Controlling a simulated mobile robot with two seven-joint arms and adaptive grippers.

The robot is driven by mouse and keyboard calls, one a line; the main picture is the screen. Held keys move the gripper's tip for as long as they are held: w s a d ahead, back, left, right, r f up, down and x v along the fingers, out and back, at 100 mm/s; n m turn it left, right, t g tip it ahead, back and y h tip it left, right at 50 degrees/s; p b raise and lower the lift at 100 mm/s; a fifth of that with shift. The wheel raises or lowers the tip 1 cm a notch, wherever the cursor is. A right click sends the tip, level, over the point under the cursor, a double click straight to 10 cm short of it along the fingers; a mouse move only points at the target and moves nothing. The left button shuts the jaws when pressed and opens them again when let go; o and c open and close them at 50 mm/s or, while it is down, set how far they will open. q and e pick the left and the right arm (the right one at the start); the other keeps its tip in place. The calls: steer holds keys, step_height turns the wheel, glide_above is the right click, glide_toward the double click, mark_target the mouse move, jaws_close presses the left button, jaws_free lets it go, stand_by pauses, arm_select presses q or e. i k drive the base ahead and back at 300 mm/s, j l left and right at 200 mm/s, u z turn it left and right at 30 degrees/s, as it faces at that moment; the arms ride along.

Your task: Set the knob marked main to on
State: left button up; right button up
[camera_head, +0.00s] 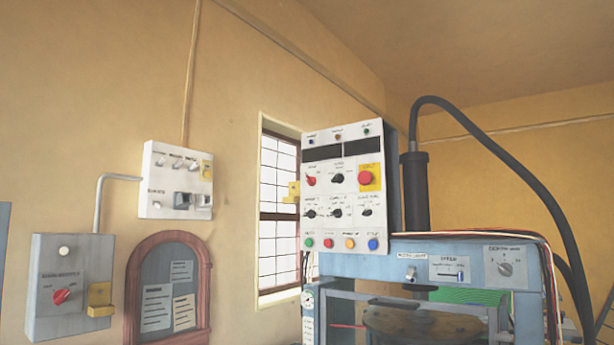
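A white control panel (375,240) faces me near the middle. It carries a red knob (311,181) at its upper left and several black knobs, among them an upper one (337,178). Another red knob (62,296) sits on a grey wall box (45,325) at the lower left. The labels are too small to read surely, so I cannot tell which knob is marked main or how it is set. Neither of my grippers is in view.
A red round button (365,178) on a yellow plate is on the panel. A white switch box (160,208) and a red-framed notice board (133,300) hang on the left wall. The blue press (385,269) and a thick black hose (505,160) stand at the right.

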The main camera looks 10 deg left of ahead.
mark_target(311, 182)
steer(key=i+j+u, duration=0.1)
steer(key=i, duration=1.15)
